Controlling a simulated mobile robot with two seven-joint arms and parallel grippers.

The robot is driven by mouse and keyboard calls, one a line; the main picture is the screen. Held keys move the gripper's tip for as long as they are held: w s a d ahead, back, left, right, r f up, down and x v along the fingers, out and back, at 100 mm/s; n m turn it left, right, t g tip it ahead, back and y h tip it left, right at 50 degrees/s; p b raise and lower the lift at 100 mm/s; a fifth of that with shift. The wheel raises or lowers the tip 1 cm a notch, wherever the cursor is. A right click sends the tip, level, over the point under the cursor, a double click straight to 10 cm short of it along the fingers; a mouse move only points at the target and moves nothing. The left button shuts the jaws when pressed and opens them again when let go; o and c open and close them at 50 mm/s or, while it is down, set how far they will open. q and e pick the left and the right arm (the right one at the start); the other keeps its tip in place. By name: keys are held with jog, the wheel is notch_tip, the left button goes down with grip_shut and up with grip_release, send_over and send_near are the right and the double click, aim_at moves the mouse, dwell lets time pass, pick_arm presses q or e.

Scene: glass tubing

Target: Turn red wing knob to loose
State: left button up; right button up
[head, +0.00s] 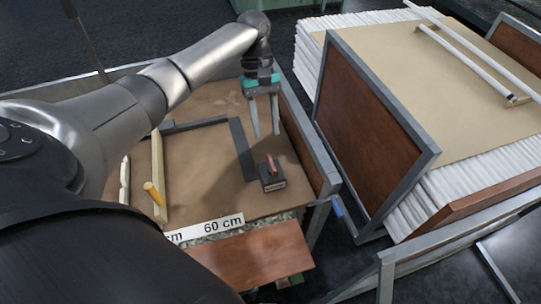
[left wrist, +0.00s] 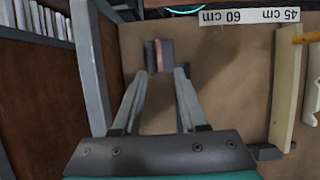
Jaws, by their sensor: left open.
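The red wing knob (head: 271,164) stands upright on top of a small dark block (head: 273,183) with a light label, on the brown work surface. In the left wrist view the knob (left wrist: 158,55) is a thin red bar running along the picture's height, on the dark block (left wrist: 168,52). My left gripper (head: 266,134) is open and points down, above and behind the knob. In the left wrist view its fingertips (left wrist: 161,72) are apart, just short of the knob, with nothing between them. My right gripper is not in view.
The work surface (head: 205,185) has a raised grey rim at right. A dark metal strip (head: 242,150) lies beside the block. A wooden bar (head: 158,165), a yellow peg (head: 153,192) and a "60 cm" label (head: 222,225) are nearby. A framed brown panel (head: 365,140) stands right.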

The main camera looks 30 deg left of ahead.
aim_at(271, 161)
pick_arm(q)
jog(key=b+x, duration=0.1)
jog(key=x, duration=0.7)
jog(key=shift+f+b, duration=0.1)
jog(key=shift+b, duration=0.3)
jog(key=shift+s+d+f, duration=0.1)
jog(key=shift+d+f, duration=0.05)
jog(key=shift+f, duration=0.35)
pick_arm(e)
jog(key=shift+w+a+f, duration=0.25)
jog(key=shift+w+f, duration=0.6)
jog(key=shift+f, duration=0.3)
pick_arm(q)
jog(key=shift+c, duration=0.4)
grip_shut()
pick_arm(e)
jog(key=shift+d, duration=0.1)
